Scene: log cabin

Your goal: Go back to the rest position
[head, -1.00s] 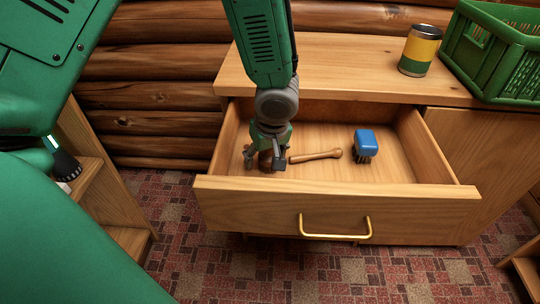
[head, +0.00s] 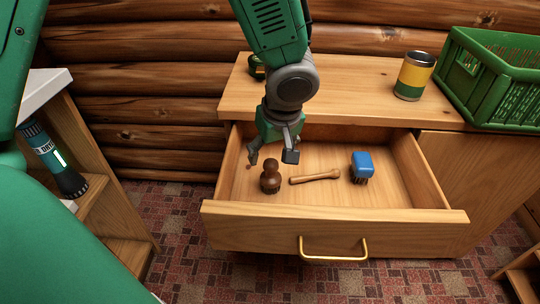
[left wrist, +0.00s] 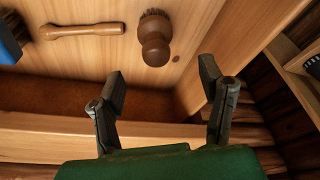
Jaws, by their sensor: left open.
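My left gripper (head: 274,157) is open and empty above the left part of the open drawer (head: 330,228). A dark brown wooden brush (head: 270,179) stands in the drawer just below and in front of it, apart from the fingers. The brush also shows in the left wrist view (left wrist: 155,42), beyond the open fingers (left wrist: 165,95). A light wooden handled tool (head: 315,176) lies to its right, and a blue brush (head: 362,166) lies farther right in the drawer. My right gripper is in neither view.
A yellow and green can (head: 414,76) and a green crate (head: 490,75) stand on the cabinet top (head: 350,95). A dark object (head: 256,66) sits behind my left arm. A flashlight (head: 52,158) is on the shelf unit at left. Carpeted floor is free in front.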

